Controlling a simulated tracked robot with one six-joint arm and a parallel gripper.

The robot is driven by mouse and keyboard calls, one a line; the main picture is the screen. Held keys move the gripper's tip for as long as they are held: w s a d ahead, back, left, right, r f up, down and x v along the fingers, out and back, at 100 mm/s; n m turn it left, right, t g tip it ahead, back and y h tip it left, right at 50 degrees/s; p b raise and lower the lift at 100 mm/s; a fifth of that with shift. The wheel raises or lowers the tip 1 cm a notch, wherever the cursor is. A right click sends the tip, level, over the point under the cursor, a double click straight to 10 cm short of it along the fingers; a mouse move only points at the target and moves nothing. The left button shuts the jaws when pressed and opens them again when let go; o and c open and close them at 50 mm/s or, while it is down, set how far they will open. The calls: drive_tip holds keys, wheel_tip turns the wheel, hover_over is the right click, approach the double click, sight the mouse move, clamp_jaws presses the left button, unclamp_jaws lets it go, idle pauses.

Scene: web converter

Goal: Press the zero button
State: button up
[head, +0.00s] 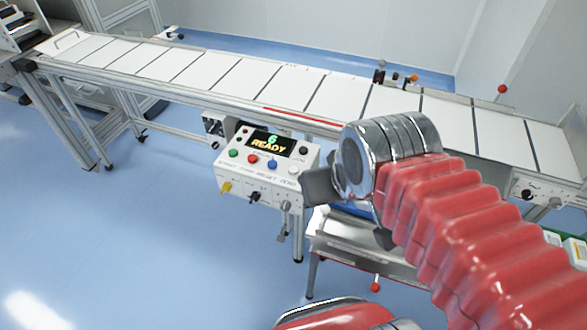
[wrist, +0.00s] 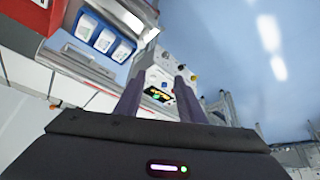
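A white control box (head: 258,188) hangs under the front edge of the conveyor in the head view. Its dark display reads "6" over "READY". Below it are a green button (head: 233,153), a red button (head: 252,159), a blue button (head: 272,164) and a white button (head: 293,170) at the right, above a label that seems to read ZERO. My gripper (head: 312,186) shows dark at the box's right side in this view. In the wrist view my gripper (wrist: 161,76) is open and empty, its two fingers apart, with the control box (wrist: 157,74) beyond and partly hidden by them.
A long conveyor (head: 235,75) with white panels runs across behind the box. A metal shelf (head: 345,240) stands below my arm. The blue floor (head: 130,230) at left is clear.

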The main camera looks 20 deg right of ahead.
clamp_jaws()
idle(1.4)
